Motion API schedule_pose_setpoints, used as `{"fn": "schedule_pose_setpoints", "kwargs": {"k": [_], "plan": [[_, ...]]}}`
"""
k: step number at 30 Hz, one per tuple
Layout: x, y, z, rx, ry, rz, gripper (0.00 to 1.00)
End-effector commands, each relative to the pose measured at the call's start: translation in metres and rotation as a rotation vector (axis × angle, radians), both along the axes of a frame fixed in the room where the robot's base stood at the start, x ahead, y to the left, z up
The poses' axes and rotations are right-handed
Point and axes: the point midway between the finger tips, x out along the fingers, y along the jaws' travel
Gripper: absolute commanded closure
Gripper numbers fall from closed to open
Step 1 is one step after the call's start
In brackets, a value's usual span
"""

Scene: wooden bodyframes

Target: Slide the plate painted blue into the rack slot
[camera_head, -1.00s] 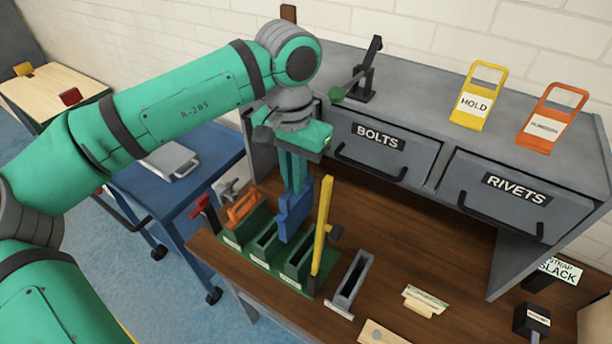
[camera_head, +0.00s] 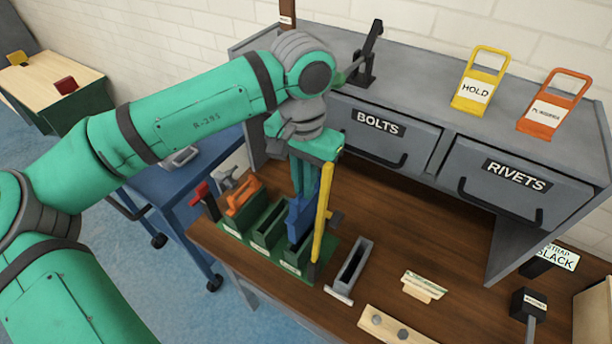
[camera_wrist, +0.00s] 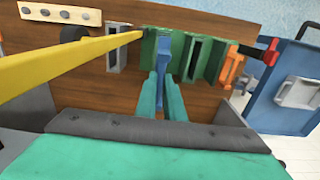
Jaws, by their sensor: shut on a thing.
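The blue plate (camera_head: 298,218) is upright in my gripper (camera_head: 304,190), whose fingers are closed on its upper part. The green rack (camera_head: 262,232) stands on the bench with several labelled slots. The plate's lower end is at the mouth of the rack's right-hand slot; how far it is inside I cannot tell. The slot to its left looks empty. In the wrist view the plate (camera_wrist: 164,62) sits beyond my fingertips (camera_wrist: 161,90), against the green rack (camera_wrist: 192,58).
A tall yellow bar (camera_head: 322,212) stands upright right beside the plate and my gripper. An orange-handled piece (camera_head: 242,198) occupies the left slot. A grey slotted holder (camera_head: 353,266) stands to the right. Drawers (camera_head: 380,135) overhang behind.

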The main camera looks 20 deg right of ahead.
Motion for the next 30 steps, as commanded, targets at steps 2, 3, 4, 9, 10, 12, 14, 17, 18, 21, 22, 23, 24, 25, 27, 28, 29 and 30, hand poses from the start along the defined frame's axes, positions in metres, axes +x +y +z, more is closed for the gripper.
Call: {"fn": "schedule_pose_setpoints", "kwargs": {"k": [2, 3, 4, 9, 10, 12, 14, 17, 18, 21, 22, 23, 24, 25, 27, 28, 29, 30], "plan": [[-0.001, 0.000, -0.007, -0.002, 0.002, -0.001, 1.00], [-0.001, 0.000, -0.011, -0.002, 0.002, -0.001, 1.00], [0.000, 0.000, -0.013, -0.001, 0.002, -0.001, 1.00], [-0.001, -0.001, -0.025, -0.001, 0.002, -0.002, 1.00], [-0.001, -0.001, -0.026, -0.001, 0.002, -0.003, 1.00], [0.000, -0.001, -0.029, -0.001, 0.001, -0.003, 1.00], [-0.001, -0.001, -0.031, -0.001, 0.001, -0.003, 1.00], [-0.001, -0.001, -0.033, -0.001, 0.001, -0.003, 1.00], [-0.001, -0.001, -0.033, -0.001, 0.001, -0.003, 1.00], [-0.001, -0.001, -0.033, 0.000, 0.000, -0.003, 1.00], [-0.001, -0.002, -0.033, 0.000, 0.000, -0.004, 1.00], [-0.001, -0.002, -0.033, 0.000, 0.000, -0.005, 1.00], [-0.001, -0.003, -0.033, 0.000, 0.000, -0.006, 1.00], [-0.001, -0.003, -0.033, 0.000, 0.000, -0.006, 1.00], [-0.001, -0.004, -0.033, 0.000, 0.000, -0.007, 1.00], [-0.001, -0.004, -0.033, 0.000, 0.000, -0.007, 1.00], [-0.001, -0.003, -0.033, 0.000, 0.000, -0.007, 1.00], [-0.001, -0.003, -0.033, 0.000, 0.000, -0.006, 1.00]]}}
